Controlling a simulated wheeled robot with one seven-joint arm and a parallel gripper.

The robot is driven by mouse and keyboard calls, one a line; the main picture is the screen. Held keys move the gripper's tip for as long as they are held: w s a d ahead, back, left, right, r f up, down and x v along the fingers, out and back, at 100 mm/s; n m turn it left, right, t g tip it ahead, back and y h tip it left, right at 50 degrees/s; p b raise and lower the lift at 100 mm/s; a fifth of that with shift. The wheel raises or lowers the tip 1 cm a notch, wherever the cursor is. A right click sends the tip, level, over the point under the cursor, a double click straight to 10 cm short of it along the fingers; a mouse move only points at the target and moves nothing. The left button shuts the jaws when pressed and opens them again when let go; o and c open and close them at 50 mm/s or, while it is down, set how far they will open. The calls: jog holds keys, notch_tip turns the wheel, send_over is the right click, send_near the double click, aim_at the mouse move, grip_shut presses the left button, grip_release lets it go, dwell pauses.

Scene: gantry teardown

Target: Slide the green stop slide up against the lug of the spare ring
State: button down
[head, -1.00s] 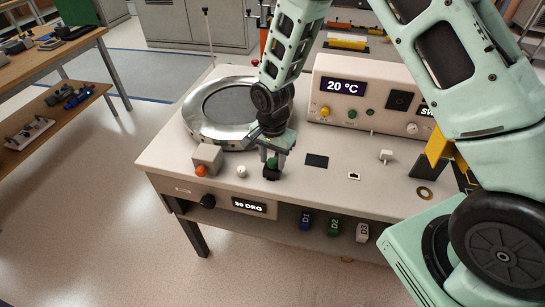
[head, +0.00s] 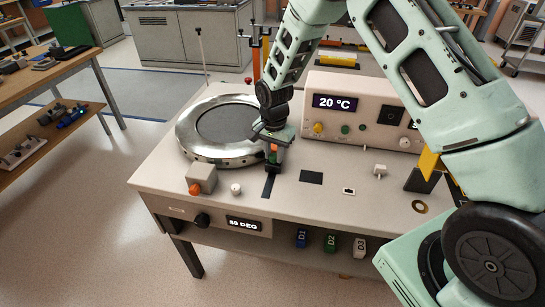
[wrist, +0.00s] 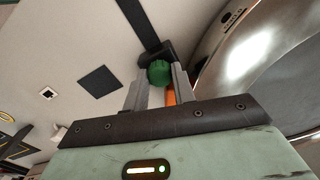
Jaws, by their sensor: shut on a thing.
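My gripper (head: 273,152) points down over the bench, its fingers on both sides of the green knob (wrist: 159,72) of the stop slide. The slide's black block (wrist: 154,52) sits on a dark track (head: 268,187), with a bare stretch of track in front of it. The spare ring (head: 186,140), a shiny metal ring with a dark centre, lies flat just left of the gripper; its edge fills the right of the wrist view (wrist: 222,50). An orange piece (wrist: 171,96) shows beside the right finger. I cannot tell if it is the lug, or whether the slide touches it.
A grey box with an orange knob (head: 195,189) and a white knob (head: 236,189) stand near the bench's front edge. A control box reading 20 °C (head: 340,118) stands behind right. A dark square (head: 311,177) lies right of the track.

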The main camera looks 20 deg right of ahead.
aim_at(274, 155)
jog(key=c, duration=1.1)
grip_release()
jog(key=shift+c, duration=0.2)
jog(key=shift+r, duration=0.15)
notch_tip(274, 155, up, 17)
jog(key=b, duration=0.2)
jog(key=shift+r, duration=0.15)
